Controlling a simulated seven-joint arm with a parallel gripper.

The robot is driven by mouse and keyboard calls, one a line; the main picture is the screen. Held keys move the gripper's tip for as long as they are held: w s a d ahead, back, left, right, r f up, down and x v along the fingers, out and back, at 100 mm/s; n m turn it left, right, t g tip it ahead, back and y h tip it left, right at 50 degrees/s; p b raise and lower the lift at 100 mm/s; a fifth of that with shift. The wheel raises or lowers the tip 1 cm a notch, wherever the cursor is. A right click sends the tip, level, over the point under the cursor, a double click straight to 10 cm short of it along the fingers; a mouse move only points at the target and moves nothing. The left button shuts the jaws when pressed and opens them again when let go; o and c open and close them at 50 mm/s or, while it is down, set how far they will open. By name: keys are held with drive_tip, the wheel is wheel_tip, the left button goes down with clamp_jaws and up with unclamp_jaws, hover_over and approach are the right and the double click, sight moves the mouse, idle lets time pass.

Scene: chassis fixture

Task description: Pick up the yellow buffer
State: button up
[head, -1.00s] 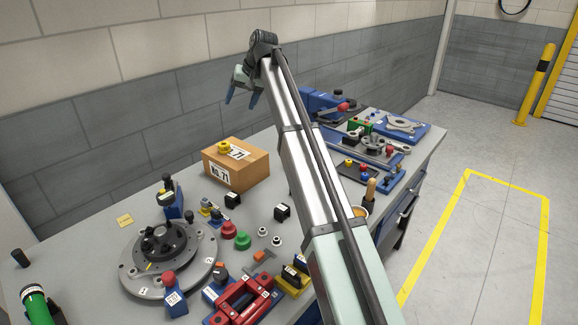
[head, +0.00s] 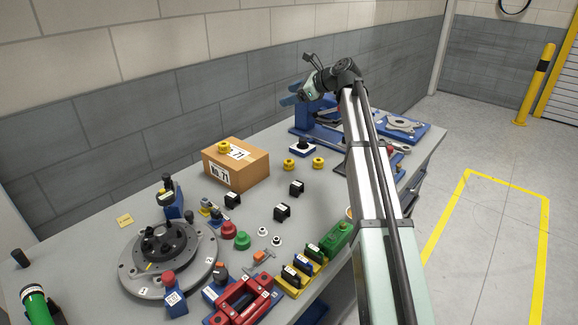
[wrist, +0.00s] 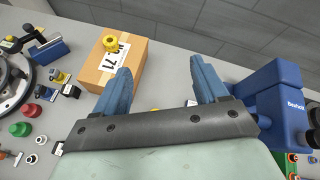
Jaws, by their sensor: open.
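One yellow buffer (head: 223,147), a ribbed knob, sits on top of the cardboard box (head: 225,173); in the wrist view it (wrist: 110,43) shows left of my gripper. Two similar yellow pieces stand on the table right of the box: a left one (head: 289,164) and a right one (head: 318,162). Which one the task means, I cannot tell. My gripper (head: 290,94) is open and empty, in the air above the back of the table, right of and higher than the box.
A blue fixture marked "Bosholt" (wrist: 283,105) stands close to my right finger. Black blocks (head: 282,212), red and green knobs (head: 242,240) and a round grey turntable (head: 170,262) occupy the table's left and front.

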drive_tip(key=d+m, duration=0.3)
drive_tip(key=m, duration=0.1)
approach(287, 161)
drive_tip(key=a+f, duration=0.1)
drive_tip(key=w+a+f, duration=0.1)
drive_tip(key=shift+w+a+f+t+y, duration=0.25)
drive_tip(key=shift+w+f+t+y, duration=0.05)
drive_tip(key=shift+t, duration=0.1)
drive_tip(key=shift+x, duration=2.5)
drive_tip(key=c, duration=1.1)
drive_tip(key=shift+o, duration=0.2)
drive_tip(key=shift+r, duration=0.15)
